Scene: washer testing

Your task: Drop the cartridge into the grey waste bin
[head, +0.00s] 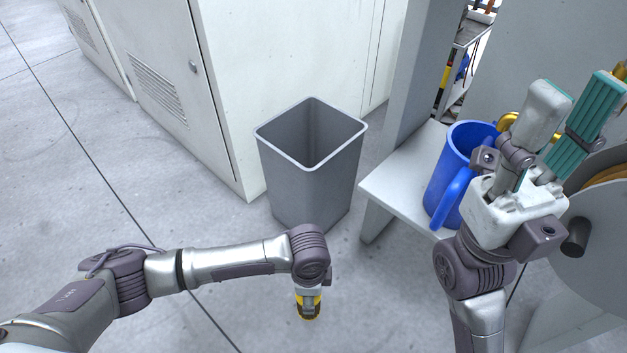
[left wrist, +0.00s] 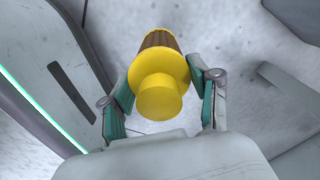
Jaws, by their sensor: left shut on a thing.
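The cartridge (left wrist: 163,80) is yellow with a ribbed brown section. My left gripper (left wrist: 160,84) is shut on it, with a teal-padded finger on each side. In the head view the cartridge's yellow end (head: 308,310) shows below my left wrist, which hides most of that gripper. The grey waste bin (head: 312,185) stands upright on the floor, open at the top, and looks empty. The held cartridge is on the near side of the bin, outside its rim. My right gripper (head: 577,100) is raised at the right, its fingers apart with nothing between them.
A blue jug (head: 455,170) stands on a pale bench (head: 400,190) right of the bin, partly hidden by my right gripper. White cabinets (head: 225,80) stand behind the bin. A grey round machine part (head: 600,235) is at the far right. Floor at left is clear.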

